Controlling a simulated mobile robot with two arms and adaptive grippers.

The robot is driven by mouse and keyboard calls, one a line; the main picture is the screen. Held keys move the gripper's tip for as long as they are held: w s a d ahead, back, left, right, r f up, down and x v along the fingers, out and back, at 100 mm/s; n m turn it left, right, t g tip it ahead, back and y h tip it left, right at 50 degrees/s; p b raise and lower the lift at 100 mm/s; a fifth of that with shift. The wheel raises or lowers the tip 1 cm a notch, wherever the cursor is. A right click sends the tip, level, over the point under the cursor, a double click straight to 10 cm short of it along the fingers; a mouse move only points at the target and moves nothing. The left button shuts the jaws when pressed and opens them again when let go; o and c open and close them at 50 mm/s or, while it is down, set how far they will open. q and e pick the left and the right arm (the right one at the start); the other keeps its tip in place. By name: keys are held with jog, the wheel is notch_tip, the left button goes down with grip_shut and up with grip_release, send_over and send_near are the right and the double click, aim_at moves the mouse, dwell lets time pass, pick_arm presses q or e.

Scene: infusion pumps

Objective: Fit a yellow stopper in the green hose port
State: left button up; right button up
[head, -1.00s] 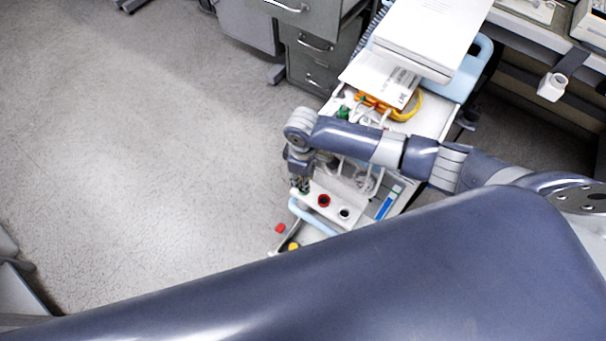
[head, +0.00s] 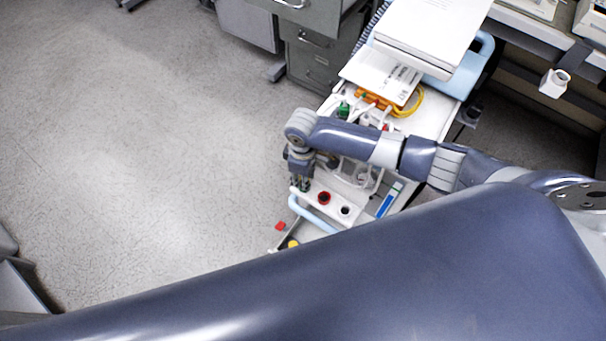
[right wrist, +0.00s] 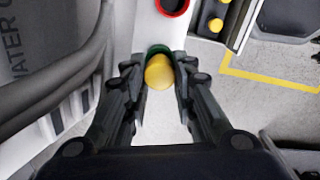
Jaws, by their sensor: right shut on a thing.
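My right gripper (right wrist: 158,85) is shut on a yellow stopper (right wrist: 158,72), which shows between its fingertips in the right wrist view. The green hose port (right wrist: 158,48) is a green ring just beyond the stopper, partly covered by it. The stopper overlaps the ring in this view; I cannot tell how far it sits in the port. In the head view my right gripper (head: 300,182) points down at the left end of the white port panel (head: 334,203) and hides most of the green port. My left gripper is not in view.
A red port (head: 324,198) and a black port (head: 345,210) are on the same panel. A light blue handle (head: 312,216) runs along its front. More yellow stoppers (right wrist: 215,25) lie in a tray beside it. A red piece (head: 280,226) is nearby. Open floor lies left.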

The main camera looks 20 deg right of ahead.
jog(key=shift+f+b, duration=0.4)
jog(key=shift+f, duration=0.5)
jog(key=o, duration=0.8)
jog(key=shift+r, duration=0.1)
jog(key=shift+r, duration=0.15)
notch_tip(320, 180, up, 12)
jog(key=shift+f, duration=0.2)
